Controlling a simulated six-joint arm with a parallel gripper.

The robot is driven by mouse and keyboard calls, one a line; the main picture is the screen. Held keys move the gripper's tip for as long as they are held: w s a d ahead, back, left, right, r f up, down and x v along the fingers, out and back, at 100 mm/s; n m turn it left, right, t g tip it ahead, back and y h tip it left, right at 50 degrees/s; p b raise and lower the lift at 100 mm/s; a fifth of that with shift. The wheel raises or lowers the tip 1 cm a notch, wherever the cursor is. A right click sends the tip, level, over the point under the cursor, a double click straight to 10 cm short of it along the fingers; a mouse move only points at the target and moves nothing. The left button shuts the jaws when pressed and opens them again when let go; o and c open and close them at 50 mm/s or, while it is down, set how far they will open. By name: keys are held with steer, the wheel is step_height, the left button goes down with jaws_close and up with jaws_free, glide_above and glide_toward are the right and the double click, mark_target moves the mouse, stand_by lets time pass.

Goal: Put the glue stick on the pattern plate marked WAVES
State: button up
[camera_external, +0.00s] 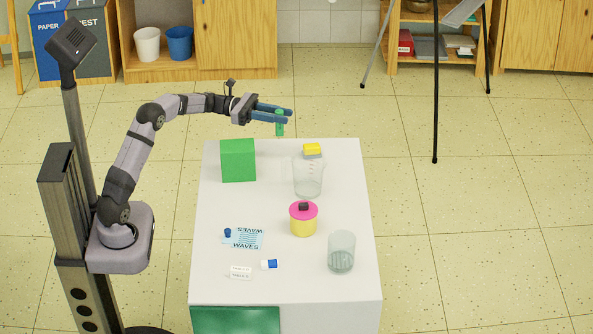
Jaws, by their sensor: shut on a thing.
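My gripper (272,112) is at the far end of the table, raised above it, shut on a small green upright object (279,128). I cannot tell whether this green object is a glue stick. A short white cylinder with a blue end (269,264), which looks like a glue stick, lies on the near part of the table. The light blue plate marked WAVES (245,238) lies flat at the left middle of the table. A small dark blue piece (227,232) stands at its left edge. My gripper is far from the plate.
On the white table (215,205) are a green block (238,160), a clear beaker (308,178), a yellow pot with a pink lid (303,220), a glass jar (341,252), a yellow item (312,149) and a white card (241,272).

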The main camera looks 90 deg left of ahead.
steer(key=w+d+r+m+g+h+p, duration=0.1)
steer(key=w+d+r+p, duration=0.1)
steer(key=d+r, duration=0.2)
steer(key=w+d+r+m+h+p, duration=0.1)
steer(key=w+d+r+p, duration=0.1)
steer(key=d+r+p, duration=0.15)
steer(key=d+r+g+h+p, duration=0.1)
steer(key=d+r+h+p, duration=0.15)
steer(key=d, duration=0.55)
steer(key=m+g+h+p, duration=0.3)
steer(key=m, duration=0.1)
glide_above(244, 238)
steer(key=shift+f, duration=10.35)
steer(key=shift+f, duration=0.15)
steer(key=o, duration=1.1)
steer(key=shift+c, duration=0.2)
